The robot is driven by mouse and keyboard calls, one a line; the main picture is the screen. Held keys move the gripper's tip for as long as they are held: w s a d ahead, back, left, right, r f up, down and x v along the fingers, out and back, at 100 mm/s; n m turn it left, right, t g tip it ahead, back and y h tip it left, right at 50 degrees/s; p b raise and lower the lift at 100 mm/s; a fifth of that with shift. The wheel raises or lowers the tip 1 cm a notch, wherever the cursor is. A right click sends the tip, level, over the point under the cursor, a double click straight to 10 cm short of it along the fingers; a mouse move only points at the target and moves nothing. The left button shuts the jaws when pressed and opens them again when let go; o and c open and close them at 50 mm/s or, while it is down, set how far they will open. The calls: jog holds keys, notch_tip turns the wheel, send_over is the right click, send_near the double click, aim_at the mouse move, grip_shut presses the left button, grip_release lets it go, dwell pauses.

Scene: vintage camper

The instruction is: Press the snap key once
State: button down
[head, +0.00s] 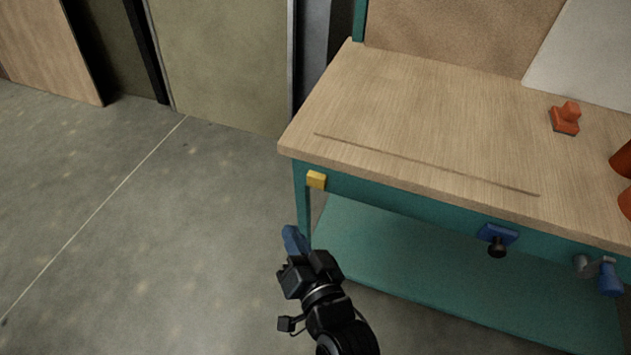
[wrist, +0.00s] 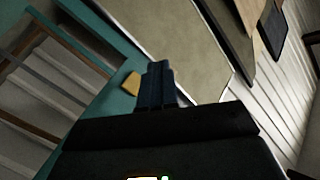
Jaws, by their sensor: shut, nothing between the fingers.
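A small yellow block, which looks like the snap key (head: 316,180), is mounted on the teal front rail of the workbench, near its left corner. In the wrist view the snap key (wrist: 131,84) shows just left of the fingers, partly hidden by them. My gripper (head: 291,232) has blue fingers and is shut and empty. In the head view its fingertips are below and a little left of the key, with a visible gap. In the wrist view my gripper (wrist: 156,66) points upward beside the key. I cannot tell how far the key is pressed.
The wooden-topped workbench (head: 420,110) has a teal lower shelf (head: 400,270). Its front rail also carries a blue plate with a black knob (head: 497,247) and a grey-blue fitting (head: 608,278). An orange-red stamp-like object (head: 566,118) stands on top. The floor at left is clear.

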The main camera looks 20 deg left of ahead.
aim_at(316, 182)
jog(key=w+b, duration=0.8)
jog(key=shift+w+d, duration=0.2)
jog(key=shift+w, duration=0.2)
jog(key=shift+w, duration=0.15)
dwell(1.9)
jog(key=shift+w+b, duration=0.25)
jog(key=shift+b, duration=0.2)
